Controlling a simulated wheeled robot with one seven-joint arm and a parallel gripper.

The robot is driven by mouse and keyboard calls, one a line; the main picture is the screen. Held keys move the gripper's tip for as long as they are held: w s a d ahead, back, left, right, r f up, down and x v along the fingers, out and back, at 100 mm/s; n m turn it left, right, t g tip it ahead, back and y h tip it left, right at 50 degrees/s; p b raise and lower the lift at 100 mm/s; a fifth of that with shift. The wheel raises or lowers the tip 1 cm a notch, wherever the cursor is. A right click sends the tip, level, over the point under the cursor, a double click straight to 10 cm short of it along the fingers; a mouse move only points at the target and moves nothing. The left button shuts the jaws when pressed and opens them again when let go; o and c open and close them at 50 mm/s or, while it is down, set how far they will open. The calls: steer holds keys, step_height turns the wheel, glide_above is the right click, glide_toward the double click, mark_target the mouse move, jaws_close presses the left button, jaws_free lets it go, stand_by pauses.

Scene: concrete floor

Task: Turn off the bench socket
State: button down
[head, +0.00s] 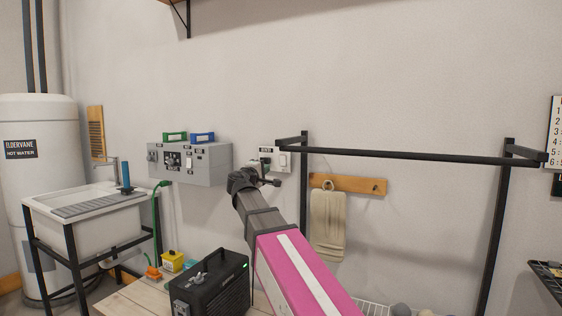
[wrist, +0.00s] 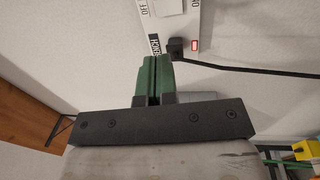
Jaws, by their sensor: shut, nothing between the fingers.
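The bench socket is a white wall plate (head: 284,153) in the middle of the head view. It fills the top of the wrist view (wrist: 184,30), where a white rocker switch (wrist: 167,7) stands between OFF and ON labels. A BENCH label, a lit red light (wrist: 194,45) and a black plug (wrist: 176,45) with a black cord show on or beside it. My gripper (head: 266,166) is at the plate's lower left in the head view. In the wrist view its green fingers (wrist: 157,58) are shut and empty, close to the label and plug. Contact cannot be told.
A grey switch box (head: 205,164) is on the wall to the left. A black rail frame (head: 400,153) and a hanging towel (head: 327,222) are to the right. A black machine (head: 207,286) stands on the wooden bench (head: 130,298) below.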

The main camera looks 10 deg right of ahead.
mark_target(283, 157)
steer(key=shift+w, duration=0.1)
steer(key=x, duration=1.4)
steer(key=shift+w+d+r, duration=0.1)
steer(key=shift+w+r, duration=0.05)
steer(key=shift+s, duration=0.35)
steer(key=r+v, duration=0.3)
steer(key=v, duration=1)
steer(key=shift+s+a, duration=0.2)
steer(key=shift+a, duration=0.15)
